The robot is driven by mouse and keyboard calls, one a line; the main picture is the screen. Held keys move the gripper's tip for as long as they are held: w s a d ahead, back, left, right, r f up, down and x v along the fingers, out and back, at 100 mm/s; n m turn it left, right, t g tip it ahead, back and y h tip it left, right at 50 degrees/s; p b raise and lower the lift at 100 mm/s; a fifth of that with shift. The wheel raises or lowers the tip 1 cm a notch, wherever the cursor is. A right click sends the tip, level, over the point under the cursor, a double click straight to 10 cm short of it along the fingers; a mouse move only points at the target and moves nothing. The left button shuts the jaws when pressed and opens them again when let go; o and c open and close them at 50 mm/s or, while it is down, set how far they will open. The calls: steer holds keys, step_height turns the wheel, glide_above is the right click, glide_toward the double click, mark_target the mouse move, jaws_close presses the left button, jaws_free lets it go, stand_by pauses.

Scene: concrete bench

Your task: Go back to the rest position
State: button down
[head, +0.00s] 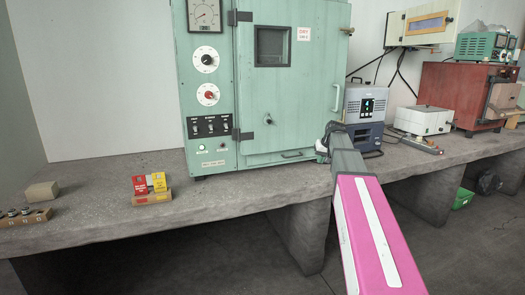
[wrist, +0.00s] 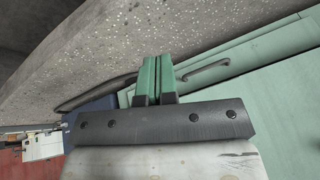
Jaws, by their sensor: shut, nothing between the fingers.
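My gripper (wrist: 157,62) shows in the wrist view with its two green fingers side by side and shut, with nothing between them. In the head view my pink and grey arm reaches out from the lower right over the bench edge. The gripper end (head: 324,146) is in front of the lower right corner of the green oven, beside a grey-blue device; its fingertips are hard to make out there. In the wrist view the green oven door (wrist: 270,95) and its handle are close to the fingers; I cannot tell whether they touch.
The green oven (head: 285,95) stands on the concrete bench (head: 100,215). The grey-blue device (head: 367,105) is right of it, then a white box (head: 424,120) and a red furnace (head: 452,92). Red and yellow boxes (head: 150,184) sit left.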

steer(key=s+a+f+g+h, duration=0.1)
steer(key=s+a+f, duration=0.3)
steer(key=s+f, duration=1)
steer(key=s+a+f+g+h, duration=0.1)
steer(key=s+a+f+g, duration=0.2)
steer(key=s+f, duration=1.1)
steer(key=s+a, duration=0.1)
steer(key=s, duration=0.3)
steer(key=shift+s+a+f, duration=0.2)
steer(key=shift+f, duration=0.15)
